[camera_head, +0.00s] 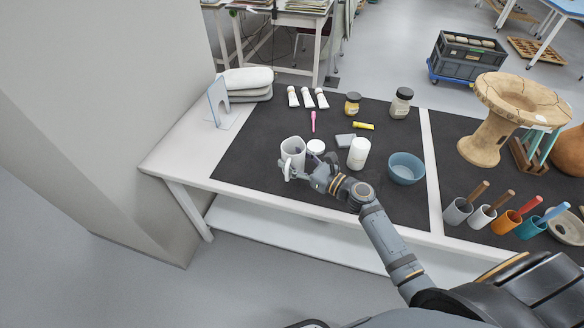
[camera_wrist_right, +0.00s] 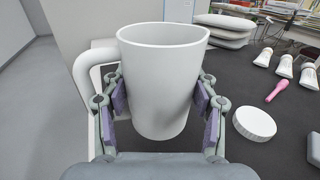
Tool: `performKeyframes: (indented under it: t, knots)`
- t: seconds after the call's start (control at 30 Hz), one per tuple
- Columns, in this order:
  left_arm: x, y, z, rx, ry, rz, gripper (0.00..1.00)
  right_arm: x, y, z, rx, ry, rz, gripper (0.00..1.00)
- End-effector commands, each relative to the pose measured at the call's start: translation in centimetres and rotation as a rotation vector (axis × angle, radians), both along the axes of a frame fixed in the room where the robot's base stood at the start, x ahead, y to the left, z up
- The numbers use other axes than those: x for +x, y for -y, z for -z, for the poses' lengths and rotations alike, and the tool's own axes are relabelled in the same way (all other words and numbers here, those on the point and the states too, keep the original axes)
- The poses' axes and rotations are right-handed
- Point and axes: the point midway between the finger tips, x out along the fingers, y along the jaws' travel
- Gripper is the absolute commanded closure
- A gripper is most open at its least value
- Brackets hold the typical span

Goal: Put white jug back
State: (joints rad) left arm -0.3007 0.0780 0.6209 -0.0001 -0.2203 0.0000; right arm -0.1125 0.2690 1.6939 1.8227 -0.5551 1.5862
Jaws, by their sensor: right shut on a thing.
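The white jug (camera_head: 293,150) is upright at the front left of the dark mat in the head view, its handle towards the front left. It fills the middle of the right wrist view (camera_wrist_right: 162,75), with its handle on the left. My right gripper (camera_head: 302,169) is shut on the jug's body, with one purple-padded finger on each side in the wrist view (camera_wrist_right: 160,100). I cannot tell whether the jug's base touches the mat. My left gripper is not in view.
A white lid (camera_head: 316,146) lies close right of the jug. A white bottle (camera_head: 359,153), a blue bowl (camera_head: 406,168) and a grey block (camera_head: 345,140) are farther right. White tubes (camera_head: 307,98) lie at the back. The mat (camera_head: 250,150) is clear left of the jug.

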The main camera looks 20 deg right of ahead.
Motion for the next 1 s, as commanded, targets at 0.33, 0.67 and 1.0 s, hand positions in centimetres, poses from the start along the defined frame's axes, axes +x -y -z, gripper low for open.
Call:
performKeyframes:
  t: [0.33,0.67,1.0]
  knots:
    - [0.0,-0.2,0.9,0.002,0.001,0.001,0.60,1.4,-0.3,2.4,0.002,-0.002,0.000,0.82]
    - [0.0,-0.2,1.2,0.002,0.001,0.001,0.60,1.3,-0.3,4.5,0.000,0.001,-0.001,0.82]
    - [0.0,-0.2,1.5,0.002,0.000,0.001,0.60,1.2,-0.2,4.9,-0.001,0.001,0.000,0.26]
